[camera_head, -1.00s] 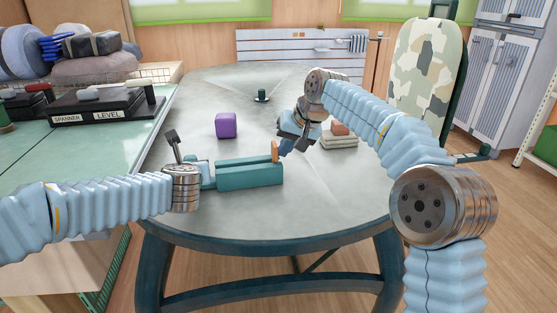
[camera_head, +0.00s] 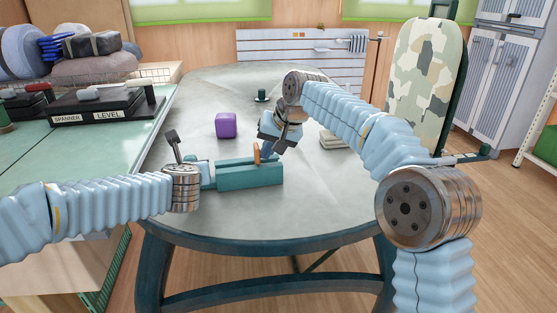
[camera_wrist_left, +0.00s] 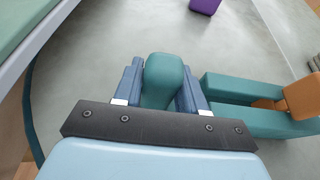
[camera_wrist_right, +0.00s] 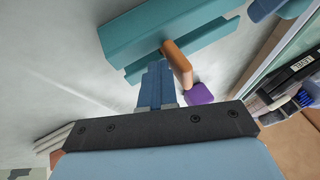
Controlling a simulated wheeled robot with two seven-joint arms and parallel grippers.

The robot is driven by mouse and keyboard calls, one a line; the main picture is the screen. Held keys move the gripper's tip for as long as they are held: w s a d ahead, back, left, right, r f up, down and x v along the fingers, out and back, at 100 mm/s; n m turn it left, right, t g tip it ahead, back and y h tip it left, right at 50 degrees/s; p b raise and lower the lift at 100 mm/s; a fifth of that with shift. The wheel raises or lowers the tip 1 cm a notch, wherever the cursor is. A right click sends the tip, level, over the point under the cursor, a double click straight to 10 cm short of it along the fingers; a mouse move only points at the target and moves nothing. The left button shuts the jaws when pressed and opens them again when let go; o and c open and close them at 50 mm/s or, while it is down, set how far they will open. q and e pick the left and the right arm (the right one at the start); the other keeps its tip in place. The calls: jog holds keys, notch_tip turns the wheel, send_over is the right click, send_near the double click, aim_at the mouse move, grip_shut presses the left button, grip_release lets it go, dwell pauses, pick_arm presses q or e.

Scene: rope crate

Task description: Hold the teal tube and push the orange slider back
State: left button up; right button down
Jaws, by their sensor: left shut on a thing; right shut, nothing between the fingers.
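The teal tube (camera_head: 250,176) lies on the grey table, a long body with a slot along it. My left gripper (camera_head: 207,172) is shut on a teal end piece (camera_wrist_left: 163,80) at the tube's left; the fingers hide how it joins the tube. The orange slider (camera_head: 257,153) stands up from the slot, partway along the tube; it also shows in the left wrist view (camera_wrist_left: 303,97). My right gripper (camera_head: 270,152) is shut and empty, its fingertips right against or very close to the slider's right side. The right wrist view shows the fingers (camera_wrist_right: 155,85) beside the slider (camera_wrist_right: 178,62).
A purple block (camera_head: 226,125) stands behind the tube. A small dark green object (camera_head: 262,95) is farther back. A pale stack (camera_head: 333,141) lies right of my right gripper. A green-topped bench (camera_head: 100,145) adjoins at left. The table front is clear.

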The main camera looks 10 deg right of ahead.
jog(key=shift+s+a, duration=0.2)
jog(key=shift+a, duration=2.5)
jog(key=shift+d+r, duration=0.1)
jog(key=shift+r, duration=1.7)
jog(key=r, duration=0.1)
jog(key=d+r, duration=0.1)
jog(key=r, duration=0.1)
jog(key=shift+r, duration=0.25)
pick_arm(q)
jog(key=o, duration=1.2)
jog(key=shift+o, duration=0.2)
